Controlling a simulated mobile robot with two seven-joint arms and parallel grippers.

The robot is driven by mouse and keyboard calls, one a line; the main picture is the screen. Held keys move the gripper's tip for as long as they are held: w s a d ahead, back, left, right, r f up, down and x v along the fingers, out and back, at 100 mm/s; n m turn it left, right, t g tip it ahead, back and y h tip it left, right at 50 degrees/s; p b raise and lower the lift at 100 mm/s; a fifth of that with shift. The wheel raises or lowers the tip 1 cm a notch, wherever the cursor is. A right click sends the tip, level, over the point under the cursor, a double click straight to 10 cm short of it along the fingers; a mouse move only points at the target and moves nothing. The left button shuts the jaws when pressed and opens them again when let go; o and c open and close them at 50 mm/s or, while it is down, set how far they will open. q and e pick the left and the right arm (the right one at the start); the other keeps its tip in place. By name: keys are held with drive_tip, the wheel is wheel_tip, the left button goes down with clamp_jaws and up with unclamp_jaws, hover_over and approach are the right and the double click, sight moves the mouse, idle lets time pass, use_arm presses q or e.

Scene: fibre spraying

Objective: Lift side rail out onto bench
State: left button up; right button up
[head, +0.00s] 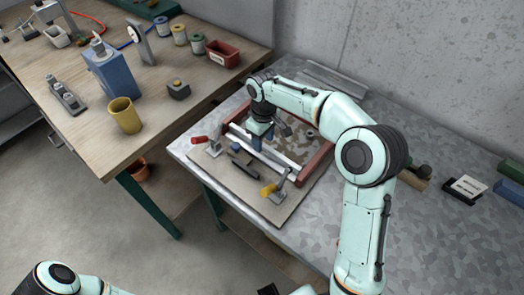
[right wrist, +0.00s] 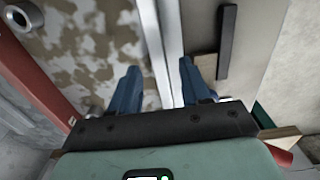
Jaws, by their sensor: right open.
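The side rail, a pale straight bar (head: 278,160), lies across the board fixture (head: 238,183) on the metal bench. In the right wrist view the rail (right wrist: 169,40) runs up the picture between my fingers. My right gripper (head: 262,136) points down over the rail; its blue fingers (right wrist: 161,80) are open, one on each side of it. I cannot tell whether they touch it. The arm hides part of the fixture.
A red-handled clamp (head: 205,143) and a yellow-handled clamp (head: 272,189) stand at the fixture's near side, with a dark bar (head: 243,164) between them. A red-brown bar (head: 318,158) bounds the right side.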

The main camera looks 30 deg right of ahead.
drive_tip(key=shift+f, duration=0.75)
clamp_jaws()
drive_tip(key=shift+r, duration=0.1)
drive_tip(key=shift+r, duration=0.1)
